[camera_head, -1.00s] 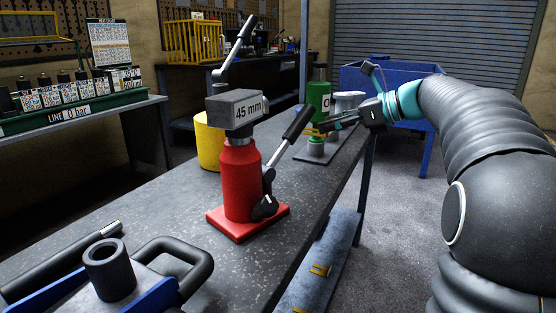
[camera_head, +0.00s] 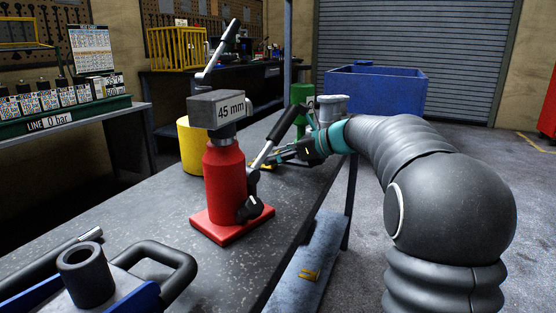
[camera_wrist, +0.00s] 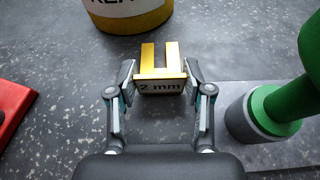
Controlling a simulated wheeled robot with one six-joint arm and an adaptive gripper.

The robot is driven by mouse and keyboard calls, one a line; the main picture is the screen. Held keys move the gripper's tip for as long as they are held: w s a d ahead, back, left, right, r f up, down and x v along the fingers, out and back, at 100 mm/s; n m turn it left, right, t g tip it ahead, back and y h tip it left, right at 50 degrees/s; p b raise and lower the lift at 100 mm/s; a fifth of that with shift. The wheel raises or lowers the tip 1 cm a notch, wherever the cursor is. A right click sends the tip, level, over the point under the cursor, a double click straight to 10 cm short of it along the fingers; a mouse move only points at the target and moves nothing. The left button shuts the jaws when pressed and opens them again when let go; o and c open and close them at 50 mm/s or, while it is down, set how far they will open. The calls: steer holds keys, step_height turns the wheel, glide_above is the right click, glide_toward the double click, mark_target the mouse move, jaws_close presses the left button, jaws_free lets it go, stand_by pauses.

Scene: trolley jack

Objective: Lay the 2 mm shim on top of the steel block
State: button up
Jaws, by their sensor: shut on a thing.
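The steel block (camera_head: 219,109), grey and marked 45 mm, sits on top of the red bottle jack (camera_head: 226,182) on the bench. My gripper (camera_head: 270,164) is beyond and to the right of the jack in the head view, partly behind the jack's black-gripped lever. In the wrist view my gripper (camera_wrist: 159,88) is shut on the 2 mm shim (camera_wrist: 161,86), a brass-yellow forked piece with a marked tab. Its two prongs point away from my gripper, over the bench top. The shim is apart from the block. In the head view it is small and largely hidden.
A yellow cylinder (camera_head: 190,147) stands just behind the jack; it also shows ahead of the shim in the wrist view (camera_wrist: 126,14). A green object (camera_wrist: 285,104) stands close on the right. The jack's lever (camera_head: 275,135) slants up near my gripper. The bench's near middle (camera_head: 150,215) is clear.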

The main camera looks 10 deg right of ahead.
steer(key=shift+f, duration=0.3)
steer(key=shift+f, duration=0.15)
steer(key=o, duration=1.4)
steer(key=shift+c, duration=0.2)
